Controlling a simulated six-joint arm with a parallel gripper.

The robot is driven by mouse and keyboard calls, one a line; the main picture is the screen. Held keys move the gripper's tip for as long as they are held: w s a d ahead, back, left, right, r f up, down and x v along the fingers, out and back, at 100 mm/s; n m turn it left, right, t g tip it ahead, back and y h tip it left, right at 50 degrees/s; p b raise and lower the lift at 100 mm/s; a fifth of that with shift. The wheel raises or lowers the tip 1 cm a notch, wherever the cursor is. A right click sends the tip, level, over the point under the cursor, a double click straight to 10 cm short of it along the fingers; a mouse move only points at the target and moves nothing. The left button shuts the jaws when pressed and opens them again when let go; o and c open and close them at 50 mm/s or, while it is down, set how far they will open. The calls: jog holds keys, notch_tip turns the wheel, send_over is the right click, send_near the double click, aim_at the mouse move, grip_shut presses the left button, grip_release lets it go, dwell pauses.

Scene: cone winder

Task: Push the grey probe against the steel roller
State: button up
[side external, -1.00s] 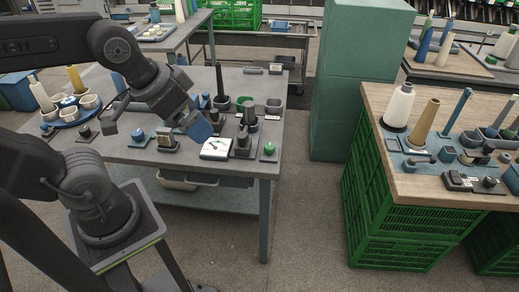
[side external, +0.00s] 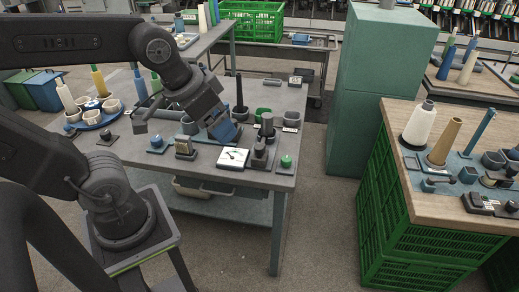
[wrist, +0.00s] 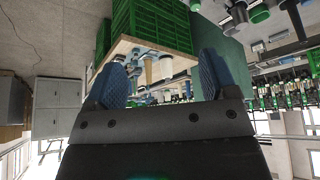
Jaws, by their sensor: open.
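My gripper (side external: 222,128) is over the near right part of the grey workbench in the side view, with a blue finger pointing down. In the wrist view my gripper (wrist: 158,75) is open, its two blue fingers wide apart with nothing between them. I cannot surely pick out the grey probe or the steel roller. A white dial gauge (side external: 233,158) lies just below the finger in the picture, beside a dark grey block fixture (side external: 260,155). Whether the finger touches anything there is unclear. The wrist view faces away from these parts.
A green button (side external: 286,162), a small metal-faced box (side external: 185,148) and a dark upright post (side external: 240,100) stand close around on the workbench (side external: 215,181). A blue round tray (side external: 95,121) with cups is at left. A teal cabinet (side external: 385,95) and a wooden-topped table (side external: 400,196) stand right.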

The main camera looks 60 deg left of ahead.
jog(key=shift+n+g+y, duration=0.3)
jog(key=shift+n+g, duration=0.5)
jog(key=shift+n, duration=0.1)
jog(key=w+a, duration=0.1)
jog(key=w, duration=0.1)
jog(key=w+a, duration=0.1)
jog(key=w, duration=0.2)
jog(key=w+a, duration=0.1)
jog(key=w, duration=0.2)
jog(key=shift+a+f, duration=0.4)
jog(key=c, duration=0.3)
jog(key=n+g, duration=0.4)
send_near(259, 146)
jog(key=f, duration=1)
jog(key=shift+s+a+f, duration=0.2)
jog(key=shift+f, duration=0.05)
jog(key=shift+c, duration=0.2)
